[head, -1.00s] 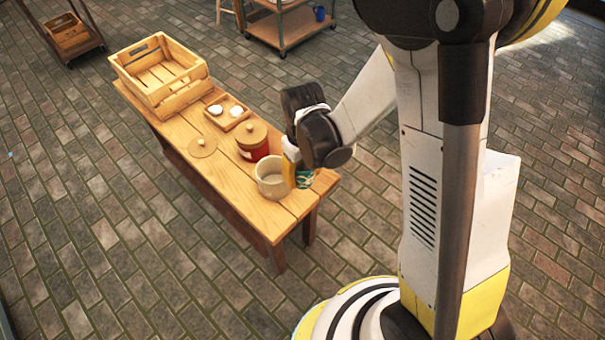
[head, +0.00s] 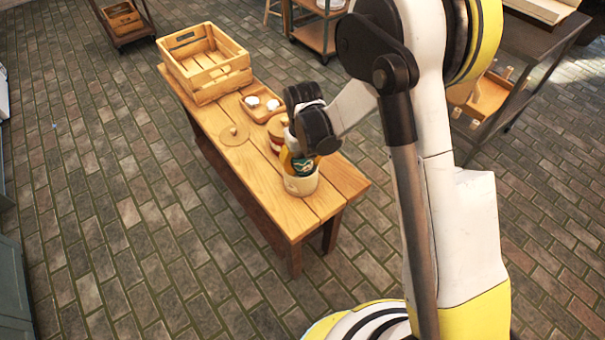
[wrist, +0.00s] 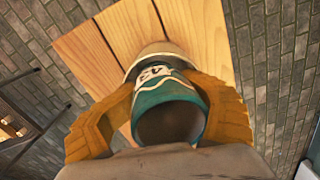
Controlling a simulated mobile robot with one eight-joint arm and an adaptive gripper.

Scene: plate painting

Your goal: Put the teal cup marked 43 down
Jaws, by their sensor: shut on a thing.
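My gripper (head: 296,160) is shut on the teal cup marked 43 (head: 303,168). In the wrist view, the yellow fingers of my gripper (wrist: 165,115) press on both sides of the teal cup (wrist: 168,92), with its open mouth towards the camera and the white 43 on its side. In the head view the cup overlaps the mouth of a cream pot (head: 301,186) near the table's front end. Part of the pot (wrist: 150,50) shows beyond the cup in the wrist view. I cannot tell whether the cup's lower end is inside the pot or above it.
The wooden table (head: 262,207) also bears a red lidded jar (head: 277,140), partly hidden by my gripper, a round wooden lid (head: 234,134), a small tray (head: 247,103) with white items and a slatted crate (head: 222,82). The table's front right corner is bare.

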